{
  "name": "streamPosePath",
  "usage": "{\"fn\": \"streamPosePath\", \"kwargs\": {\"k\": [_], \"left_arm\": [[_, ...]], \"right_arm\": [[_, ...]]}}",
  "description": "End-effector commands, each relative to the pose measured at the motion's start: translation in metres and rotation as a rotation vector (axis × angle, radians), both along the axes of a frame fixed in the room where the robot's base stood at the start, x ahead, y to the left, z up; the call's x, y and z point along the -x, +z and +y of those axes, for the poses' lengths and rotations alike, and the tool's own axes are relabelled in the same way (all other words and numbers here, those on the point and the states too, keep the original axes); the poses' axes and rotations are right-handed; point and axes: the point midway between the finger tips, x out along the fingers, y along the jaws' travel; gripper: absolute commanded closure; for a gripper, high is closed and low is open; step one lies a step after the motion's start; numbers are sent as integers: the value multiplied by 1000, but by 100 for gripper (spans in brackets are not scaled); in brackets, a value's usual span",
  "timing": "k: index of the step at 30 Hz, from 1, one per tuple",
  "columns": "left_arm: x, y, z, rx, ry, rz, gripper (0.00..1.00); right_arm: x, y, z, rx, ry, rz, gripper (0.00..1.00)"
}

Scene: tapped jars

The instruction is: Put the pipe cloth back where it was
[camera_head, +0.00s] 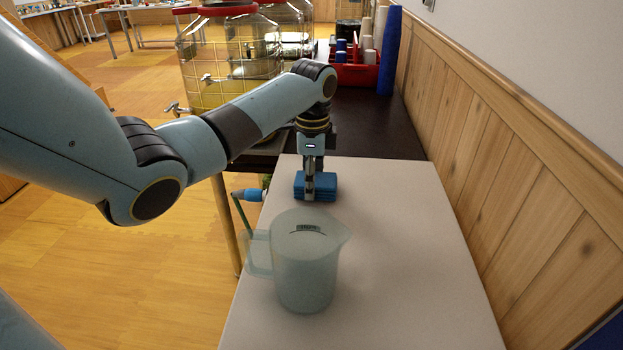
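A blue folded cloth (327,187), which I take to be the pipe cloth, is at the far end of the white tabletop (390,270). My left gripper (311,186) reaches down over it from above. One finger shows in front of the cloth's near face. The other finger is hidden, so I cannot tell whether the gripper is closed on it or whether the cloth rests on the surface. My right gripper is not in view.
A translucent measuring jug (305,270) stands nearer me. A blue fitting with a green tube (249,195) is at the left table edge. Large tapped jars (215,80) and a red caddy (357,73) stand behind. A wood-panelled wall (500,140) bounds the right.

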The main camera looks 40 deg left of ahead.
Motion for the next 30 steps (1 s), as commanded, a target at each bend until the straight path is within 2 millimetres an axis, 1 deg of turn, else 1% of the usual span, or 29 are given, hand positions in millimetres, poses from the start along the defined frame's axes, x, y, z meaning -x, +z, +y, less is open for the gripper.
{"fn": "streamPosePath", "kwargs": {"k": [1,6,14,17,20,27,30], "left_arm": [[0,-1,0,1,0,1,43],[0,-1,0,1,0,1,21],[0,-1,0,1,0,1,21],[0,5,0,0,0,0,21],[-1,20,0,-1,0,-2,21],[-1,75,-1,-1,0,-4,21],[-1,95,-1,-1,0,-3,21]], "right_arm": [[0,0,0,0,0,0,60],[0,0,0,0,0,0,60],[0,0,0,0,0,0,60],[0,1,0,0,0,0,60],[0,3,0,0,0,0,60],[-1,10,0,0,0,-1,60],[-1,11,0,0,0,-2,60]]}}
